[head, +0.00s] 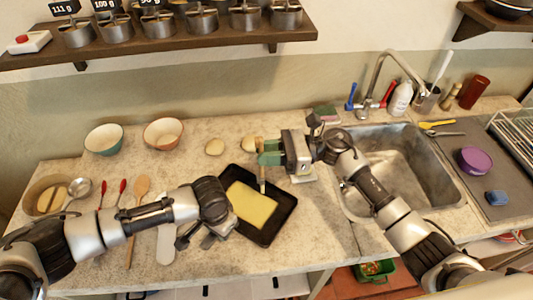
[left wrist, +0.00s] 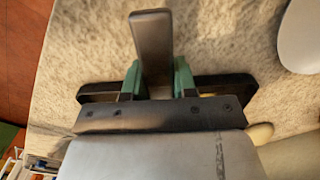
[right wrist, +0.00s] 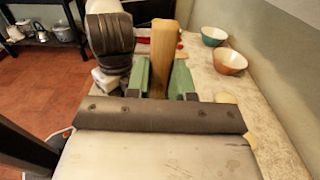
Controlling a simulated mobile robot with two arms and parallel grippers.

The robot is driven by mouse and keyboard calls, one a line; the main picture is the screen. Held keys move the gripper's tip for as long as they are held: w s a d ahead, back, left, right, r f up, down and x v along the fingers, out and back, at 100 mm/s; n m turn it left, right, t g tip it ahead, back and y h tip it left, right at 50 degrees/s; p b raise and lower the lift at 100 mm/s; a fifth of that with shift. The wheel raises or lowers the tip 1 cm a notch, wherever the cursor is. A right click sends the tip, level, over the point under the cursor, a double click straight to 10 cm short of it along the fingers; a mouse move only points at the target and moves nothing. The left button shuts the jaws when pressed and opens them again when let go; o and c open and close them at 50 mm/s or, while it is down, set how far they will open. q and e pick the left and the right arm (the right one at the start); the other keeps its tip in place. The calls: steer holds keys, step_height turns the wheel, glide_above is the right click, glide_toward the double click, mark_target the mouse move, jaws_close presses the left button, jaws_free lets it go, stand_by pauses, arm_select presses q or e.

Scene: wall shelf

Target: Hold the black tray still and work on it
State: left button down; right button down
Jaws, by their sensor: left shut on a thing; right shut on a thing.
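The black tray (head: 288,203) lies on the counter with a flat yellow sheet (head: 250,205) in it. My left gripper (head: 217,226) is at the tray's lower left edge. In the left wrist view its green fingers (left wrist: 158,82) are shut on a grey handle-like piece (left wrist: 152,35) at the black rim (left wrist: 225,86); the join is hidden. My right gripper (head: 266,158) is above the tray's upper edge, shut on a tool with a wooden handle (right wrist: 164,45). The tool's narrow lower end (head: 262,187) points down at the yellow sheet; I cannot tell whether it touches.
Two bowls (head: 105,139) (head: 163,133) and pale round pieces (head: 215,147) stand behind. Red-handled tools (head: 121,187) and a wooden spoon (head: 140,190) lie left. The sink (head: 400,160) is right of my right gripper. A shelf of metal pots (head: 160,30) hangs above.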

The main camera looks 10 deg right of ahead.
arm_select(q)
steer(key=c, duration=0.8)
jaws_free()
step_height(320, 180, up, 12)
